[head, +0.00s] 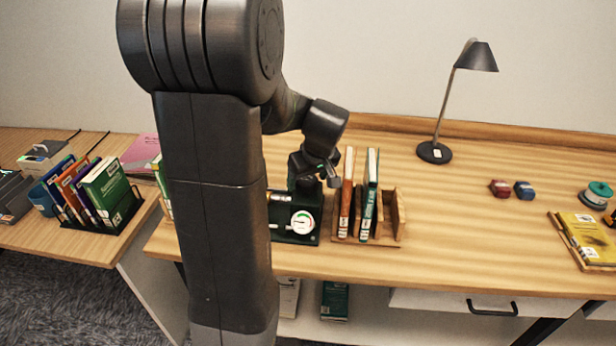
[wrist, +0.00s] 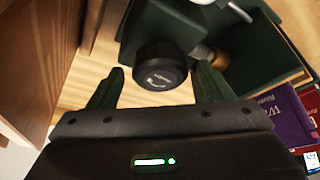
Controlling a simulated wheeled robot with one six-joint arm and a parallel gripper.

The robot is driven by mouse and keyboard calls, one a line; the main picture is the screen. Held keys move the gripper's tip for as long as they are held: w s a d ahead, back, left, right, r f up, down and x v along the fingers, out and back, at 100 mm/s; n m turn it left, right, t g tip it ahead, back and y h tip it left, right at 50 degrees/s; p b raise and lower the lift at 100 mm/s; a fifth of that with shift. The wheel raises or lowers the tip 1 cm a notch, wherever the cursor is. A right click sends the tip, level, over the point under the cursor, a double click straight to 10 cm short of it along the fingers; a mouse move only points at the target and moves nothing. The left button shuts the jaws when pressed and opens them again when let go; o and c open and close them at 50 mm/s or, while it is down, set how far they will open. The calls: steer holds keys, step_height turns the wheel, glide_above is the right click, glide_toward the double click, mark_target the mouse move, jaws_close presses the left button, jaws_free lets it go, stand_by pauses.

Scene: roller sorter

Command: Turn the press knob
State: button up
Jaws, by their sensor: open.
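The press (head: 290,238) is a dark green body with a round white gauge (head: 302,222) on its front, standing on the wooden desk. In the wrist view its black round knob (wrist: 160,66) shows a pale mark on its face and sits on the dark green press body (wrist: 165,25). My gripper (head: 316,178) is above the press in the head view. In the wrist view my gripper (wrist: 158,84) is open, one finger to each side of the knob, with nothing held. I cannot tell whether the fingertips reach past the knob's face. In the head view the knob is not clearly visible.
A wooden book rack (head: 390,240) with upright books stands close to the right of the press. A black lamp (head: 434,152) is at the back. A yellow book (head: 585,238) lies far right. My arm hides the desk left of the press.

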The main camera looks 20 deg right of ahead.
steer(key=c, duration=1)
steer(key=shift+m, duration=0.4)
steer(key=m+h, duration=0.1)
steer(key=m, duration=0.1)
steer(key=m+h+b, duration=0.1)
steer(key=m, duration=0.2)
steer(key=shift+w+a+f, duration=0.1)
steer(key=shift+a+f, duration=0.05)
steer(key=shift+a, duration=0.05)
steer(key=m+g+h+b, duration=0.1)
steer(key=m+b, duration=0.1)
steer(key=m, duration=0.1)
steer(key=shift+m+h+b, duration=0.4)
steer(key=shift+m+b, duration=0.15)
steer(key=shift+m, duration=0.35)
steer(key=shift+g, duration=0.3)
